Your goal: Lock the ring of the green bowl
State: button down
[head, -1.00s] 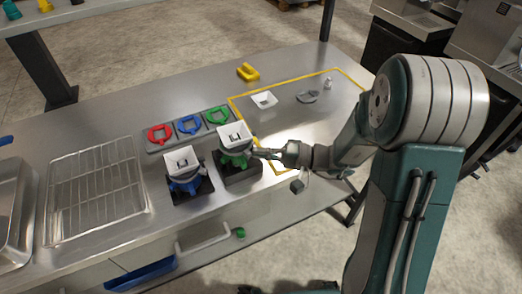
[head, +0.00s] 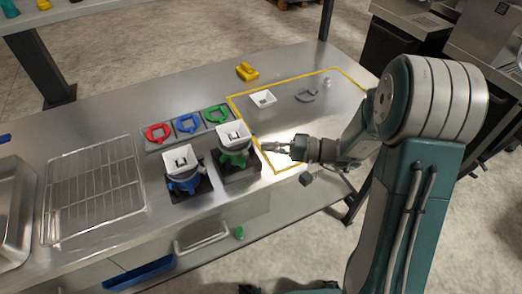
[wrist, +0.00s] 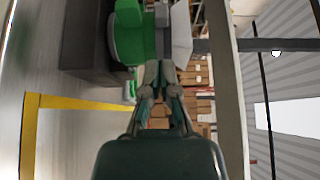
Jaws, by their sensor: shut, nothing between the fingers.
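The green bowl (head: 235,160) sits on a dark block under a square white top, at the right of the two stands near the table's front. Its green part also shows at the top of the wrist view (wrist: 130,40). My gripper (head: 266,148) is shut and empty, just right of the green bowl and a little apart from it in the head view. In the wrist view my fingertips (wrist: 160,68) are together, below the green part. I cannot tell the ring's lock position.
A blue bowl (head: 184,186) with a white top stands to the left. Red (head: 157,133), blue (head: 188,124) and green (head: 216,114) ring pieces lie in a grey tray behind. A yellow outline (head: 237,111) encloses a white dish (head: 263,98). A wire rack (head: 95,185) lies left.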

jog(key=shift+s+d, duration=3.45)
jog(key=shift+d, duration=0.55)
jog(key=s+a+r+n+g+h, duration=0.3)
jog(key=s+g+h, duration=0.2)
jog(key=s+h, duration=0.4)
jog(key=s+d+r+m+t+h, duration=0.1)
jog(key=s+d+r+t+h, duration=0.2)
jog(key=d+r+t+h, duration=0.3)
jog(key=r+t+h, duration=0.1)
jog(key=h, duration=0.1)
jog(key=shift+d+r+h, duration=0.25)
jog(key=shift+d+h, duration=0.05)
jog(key=shift+h, duration=0.1)
